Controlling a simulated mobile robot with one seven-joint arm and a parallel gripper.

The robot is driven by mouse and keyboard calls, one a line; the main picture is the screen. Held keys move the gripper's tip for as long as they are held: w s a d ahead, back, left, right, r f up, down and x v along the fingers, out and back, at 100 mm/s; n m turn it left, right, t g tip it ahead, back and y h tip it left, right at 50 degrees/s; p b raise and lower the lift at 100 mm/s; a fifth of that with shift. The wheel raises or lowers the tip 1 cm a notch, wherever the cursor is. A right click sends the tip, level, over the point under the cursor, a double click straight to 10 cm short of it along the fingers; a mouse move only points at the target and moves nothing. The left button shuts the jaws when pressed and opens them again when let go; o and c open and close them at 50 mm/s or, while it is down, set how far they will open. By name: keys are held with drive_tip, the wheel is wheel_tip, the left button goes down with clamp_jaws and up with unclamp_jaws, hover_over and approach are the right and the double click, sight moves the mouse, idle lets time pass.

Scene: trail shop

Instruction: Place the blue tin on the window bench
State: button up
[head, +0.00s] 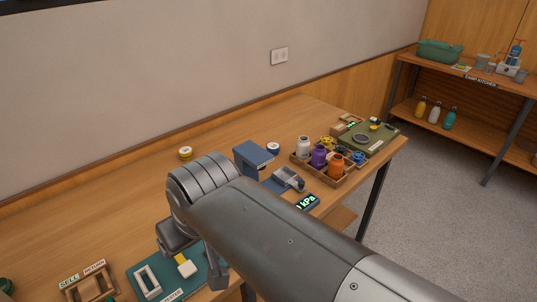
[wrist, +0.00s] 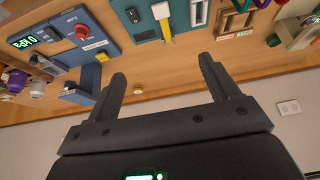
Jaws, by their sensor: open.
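The blue tin (head: 273,148) is a small round tin with a pale top. It stands on the wooden bench (head: 215,140) near the wall, just right of a blue box-shaped block. I cannot pick it out surely in the wrist view. My gripper (wrist: 163,70) is open, with nothing between its fingers. In the head view it is partly hidden by my arm, low over the teal mat and well to the left of the blue tin. No label in view marks a window bench, so I cannot tell which surface that is.
A yellow tin (head: 185,153) stands near the wall. The blue block (head: 253,157) and a wooden tray (head: 325,176) of jars stand to the right. The teal mat (head: 150,268) holds small parts. A camp kitchen shelf (head: 480,82) stands at far right. The bench's back left is clear.

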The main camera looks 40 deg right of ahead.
wheel_tip(320, 180, up, 5)
drive_tip(key=w+d+r+m+t, duration=0.1)
drive_tip(key=w+d+r+m, duration=0.1)
drive_tip(key=w+d+m, duration=0.5)
drive_tip(key=w+d+r+m, duration=0.2)
drive_tip(key=w+d+m, duration=0.2)
drive_tip(key=w+m, duration=0.45)
drive_tip(key=w+d+m+h, duration=0.1)
drive_tip(key=w+d+m, duration=0.35)
drive_tip(key=d, duration=0.35)
drive_tip(key=w+d+f+m+t, duration=0.1)
drive_tip(key=w+d+m, duration=0.2)
drive_tip(key=d+m, duration=0.35)
drive_tip(key=w+d+m+h, duration=0.1)
drive_tip(key=w+d+m, duration=0.35)
drive_tip(key=d, duration=0.35)
drive_tip(key=w+d+f+m+h, duration=0.1)
drive_tip(key=d+f+m, duration=0.1)
drive_tip(key=d+m, duration=0.45)
drive_tip(key=w+d+f+m+h, duration=0.15)
drive_tip(key=d+m, duration=0.25)
drive_tip(key=d, duration=0.6)
approach(273, 146)
drive_tip(key=shift+d+f+m, duration=0.25)
drive_tip(key=shift+f, duration=0.3)
drive_tip(key=shift+w+x, duration=0.2)
drive_tip(key=shift+x, duration=4.7)
